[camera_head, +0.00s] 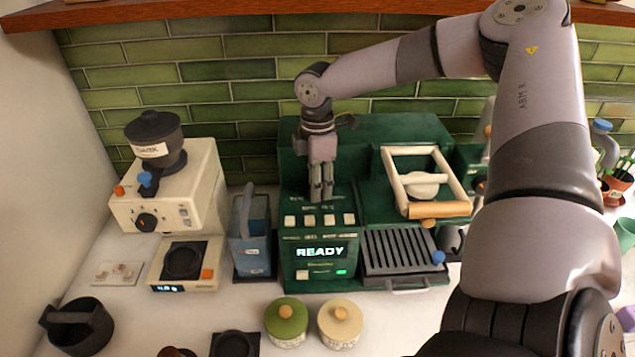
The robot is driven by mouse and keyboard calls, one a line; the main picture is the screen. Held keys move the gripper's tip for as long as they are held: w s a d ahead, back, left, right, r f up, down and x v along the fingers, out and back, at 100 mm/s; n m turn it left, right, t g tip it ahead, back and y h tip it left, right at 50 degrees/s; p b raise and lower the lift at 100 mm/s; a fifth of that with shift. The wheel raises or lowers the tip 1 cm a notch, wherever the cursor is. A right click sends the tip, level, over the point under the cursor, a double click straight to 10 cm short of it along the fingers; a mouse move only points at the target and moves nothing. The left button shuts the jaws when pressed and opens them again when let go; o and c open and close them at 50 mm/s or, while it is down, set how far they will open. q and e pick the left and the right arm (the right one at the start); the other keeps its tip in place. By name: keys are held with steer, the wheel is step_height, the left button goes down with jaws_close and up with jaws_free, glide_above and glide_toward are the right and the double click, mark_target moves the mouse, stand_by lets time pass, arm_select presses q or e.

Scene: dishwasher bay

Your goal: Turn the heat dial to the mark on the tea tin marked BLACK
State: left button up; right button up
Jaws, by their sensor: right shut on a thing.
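The green machine (300,262) stands at the back middle, with a lit READY display (320,252) and a row of pale buttons. My right gripper (321,198) points down at the upper part of its front panel, just above the buttons. Its fingers are close together, shut on what appears to be the heat dial, which they hide almost wholly. The dial's setting cannot be read. Two lidded tins, one green (287,320) and one cream (340,322), stand at the front; their labels are too small to read. I cannot make out a tin marked BLACK. My left gripper is not in view.
A cream grinder (172,195) with a dark hopper and a scale (185,264) stand at left. A blue-grey container (251,240) is beside the green machine. A wood-handled frame (425,180) and a drip grate (402,252) are right of the panel. My right arm covers much of the right side.

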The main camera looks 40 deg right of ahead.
steer(key=m, duration=0.6)
steer(key=shift+m, duration=0.3)
steer(key=m, duration=0.5)
steer(key=shift+b, duration=0.35)
steer(key=m, duration=0.6)
steer(key=shift+m+b, duration=0.3)
steer(key=shift+m, duration=0.1)
steer(key=m, duration=0.5)
steer(key=shift+m, duration=0.3)
steer(key=o, duration=1.2)
steer(key=shift+c, duration=0.2)
